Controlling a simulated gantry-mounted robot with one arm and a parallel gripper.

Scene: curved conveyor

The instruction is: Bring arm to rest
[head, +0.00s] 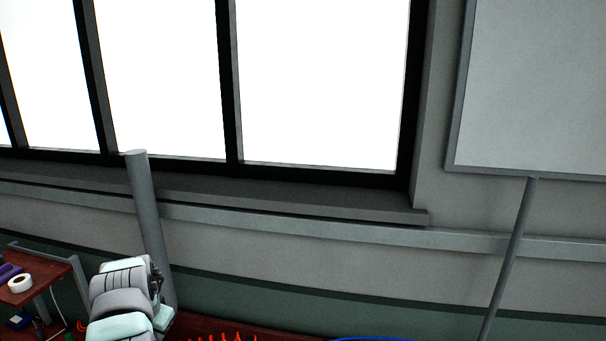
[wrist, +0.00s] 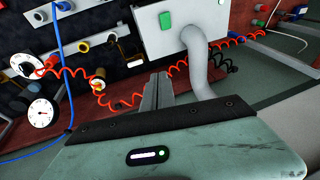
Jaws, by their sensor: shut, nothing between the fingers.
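My gripper (wrist: 158,82) shows in the wrist view as two grey metal fingers close together, pointing away past the dark edge of its pale green housing. It is shut, and nothing shows between the fingers. Beyond the fingertips are a pale grey box (wrist: 182,28) with a green patch and a red coiled cable (wrist: 122,105). I cannot tell how far they are from the fingertips. In the head view, part of my arm (head: 122,300) in white, grey and pale green shows at the lower left. My gripper is not visible there.
In the wrist view, a thick grey pipe (wrist: 197,65) curves from the box, and white dials (wrist: 40,112) and a blue hose (wrist: 62,60) are at left. The head view shows a reddish table (head: 30,285) at lower left, windows (head: 320,80) and a panel (head: 545,80).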

